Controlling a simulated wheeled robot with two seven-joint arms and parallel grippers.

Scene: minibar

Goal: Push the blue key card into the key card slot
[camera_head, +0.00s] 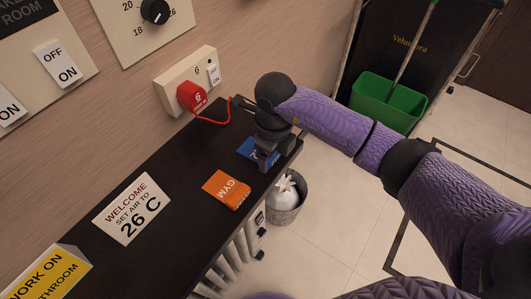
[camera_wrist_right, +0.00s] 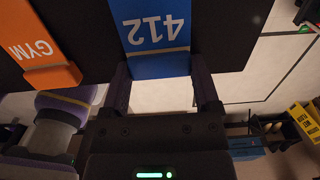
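The blue key card (camera_head: 246,148), marked 412, lies flat at the front edge of the dark shelf, its upper part partly hidden by my gripper. In the right wrist view the blue card (camera_wrist_right: 151,38) reads upside down, and its near end lies between my fingers. My right gripper (camera_head: 266,160) is at the shelf edge, over the card. In the wrist view the right gripper (camera_wrist_right: 162,92) has its fingers wide apart, one on each side of the card; whether they touch it is unclear. I cannot make out a key card slot. My left gripper is not in view.
An orange GYM card (camera_head: 226,189) lies beside the blue one. A red plug (camera_head: 191,97) with a cord sits in the wall socket behind. A welcome sign (camera_head: 131,208) lies on the shelf (camera_head: 165,165). A bin (camera_head: 287,204) stands below the edge, and a green bucket (camera_head: 388,102) farther back.

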